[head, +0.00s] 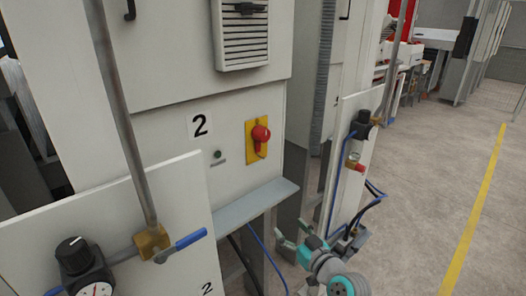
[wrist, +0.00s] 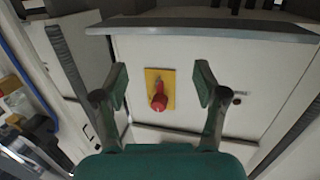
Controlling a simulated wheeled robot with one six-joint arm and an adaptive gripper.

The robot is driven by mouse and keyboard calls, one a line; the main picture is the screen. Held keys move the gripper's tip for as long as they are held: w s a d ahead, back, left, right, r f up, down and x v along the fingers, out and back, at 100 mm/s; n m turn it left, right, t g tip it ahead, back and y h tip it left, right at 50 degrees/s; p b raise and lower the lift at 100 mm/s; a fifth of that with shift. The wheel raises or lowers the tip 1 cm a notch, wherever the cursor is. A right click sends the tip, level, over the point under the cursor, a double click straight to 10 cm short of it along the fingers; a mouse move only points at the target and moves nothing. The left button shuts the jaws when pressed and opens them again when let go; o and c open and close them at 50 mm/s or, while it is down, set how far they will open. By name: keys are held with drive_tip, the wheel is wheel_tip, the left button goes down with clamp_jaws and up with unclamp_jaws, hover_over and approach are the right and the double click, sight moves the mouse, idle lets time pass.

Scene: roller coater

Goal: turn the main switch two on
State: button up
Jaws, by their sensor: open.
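The main switch two is a red rotary knob (head: 260,134) on a yellow plate (head: 251,149), mounted on a white cabinet panel to the right of a black number 2 label (head: 200,125). In the wrist view the red knob (wrist: 158,101) on its yellow plate (wrist: 151,77) shows between my fingers, farther off, with the picture turned over. My gripper (wrist: 161,85) is open and empty, its two green-grey fingers apart and not touching the switch. In the head view my gripper (head: 295,240) is low, below and right of the switch.
A grey ledge (head: 256,205) juts out below the switch. In front at left stands a white panel (head: 165,205) with a gauge (head: 92,283), a blue-handled valve (head: 180,245) and a metal pipe (head: 125,110). Another panel (head: 357,150) with hoses stands right. Floor is free at right.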

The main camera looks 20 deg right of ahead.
drive_tip(key=w+d+r+n+y, duration=0.1)
drive_tip(key=w+r+n+y, duration=0.1)
drive_tip(key=w+r, duration=0.6)
drive_tip(key=n+y, duration=0.2)
drive_tip(key=n, duration=0.1)
approach(266, 137)
drive_tip(key=x, duration=1.1)
drive_tip(key=shift+w+a, duration=0.1)
drive_tip(key=shift+w, duration=0.1)
drive_tip(key=c, duration=1.1)
